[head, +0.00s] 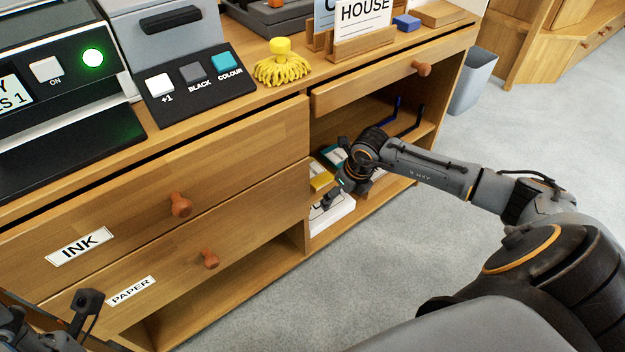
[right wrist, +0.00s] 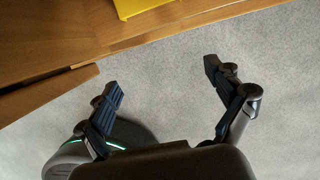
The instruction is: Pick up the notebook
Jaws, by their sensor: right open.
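My right gripper (head: 336,196) is in front of the open shelf of the wooden cabinet. In the right wrist view its two fingers (right wrist: 164,80) are spread apart with only grey floor between them. A yellow flat object (head: 320,182) lies on the shelf beside the gripper, and it also shows at the top edge of the right wrist view (right wrist: 142,7), apart from the fingers. A teal item (head: 333,154) lies behind it, partly hidden by my arm. I cannot tell which of these is the notebook. Part of my left gripper (head: 88,302) shows at the lower left; its opening is unclear.
A white item with dark print (head: 332,222) lies low on the shelf. Shut drawers labelled INK (head: 80,246) and PAPER (head: 131,290) are to the left. The partly open-looking upper drawer (head: 395,75) overhangs the shelf. A grey bin (head: 472,82) stands right; floor is clear.

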